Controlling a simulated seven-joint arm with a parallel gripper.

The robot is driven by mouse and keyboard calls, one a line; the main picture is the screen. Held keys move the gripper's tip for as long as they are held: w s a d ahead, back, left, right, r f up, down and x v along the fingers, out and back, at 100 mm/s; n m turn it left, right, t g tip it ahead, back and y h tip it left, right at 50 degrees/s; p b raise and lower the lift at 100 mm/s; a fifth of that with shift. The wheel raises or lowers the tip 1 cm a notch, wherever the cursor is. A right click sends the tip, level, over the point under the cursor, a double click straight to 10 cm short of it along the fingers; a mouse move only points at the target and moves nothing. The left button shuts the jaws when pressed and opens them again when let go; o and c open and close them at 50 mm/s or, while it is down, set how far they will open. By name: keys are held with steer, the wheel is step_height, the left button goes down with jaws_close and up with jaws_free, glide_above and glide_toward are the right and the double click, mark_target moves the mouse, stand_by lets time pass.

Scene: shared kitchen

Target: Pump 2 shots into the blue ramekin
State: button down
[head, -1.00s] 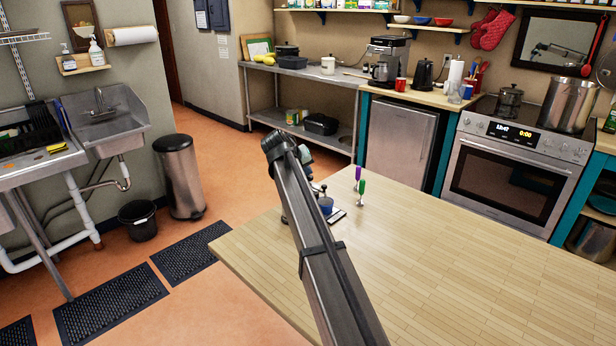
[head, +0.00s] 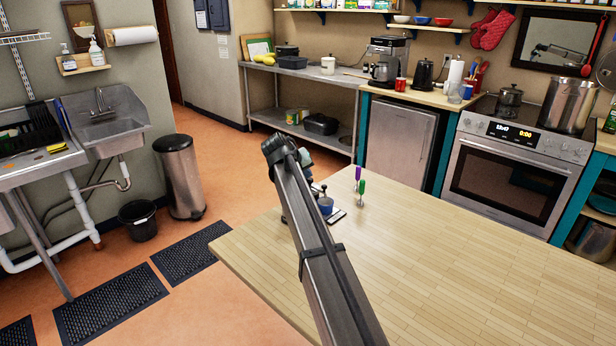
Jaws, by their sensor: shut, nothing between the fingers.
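The blue ramekin (head: 326,205) stands near the far left edge of the wooden table, just right of my arm. A small dark-topped thing (head: 318,189), perhaps a pump head, shows right behind it; its lower part is hidden. A flat dark-and-light piece (head: 337,215) lies beside the ramekin. My arm rises from the bottom of the head view and bends over near these things. My gripper is hidden behind the arm, so I cannot see its fingers or whether they touch anything.
A purple-topped utensil (head: 357,174) and a green-topped utensil (head: 362,188) stand upright right of the ramekin. The rest of the wooden table (head: 450,270) is clear. A stove (head: 520,165) and counters stand beyond it.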

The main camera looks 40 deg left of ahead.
steer(key=shift+f, duration=0.35)
steer(key=shift+r, duration=1.7)
steer(key=shift+r, duration=3)
steer(key=shift+f, duration=3)
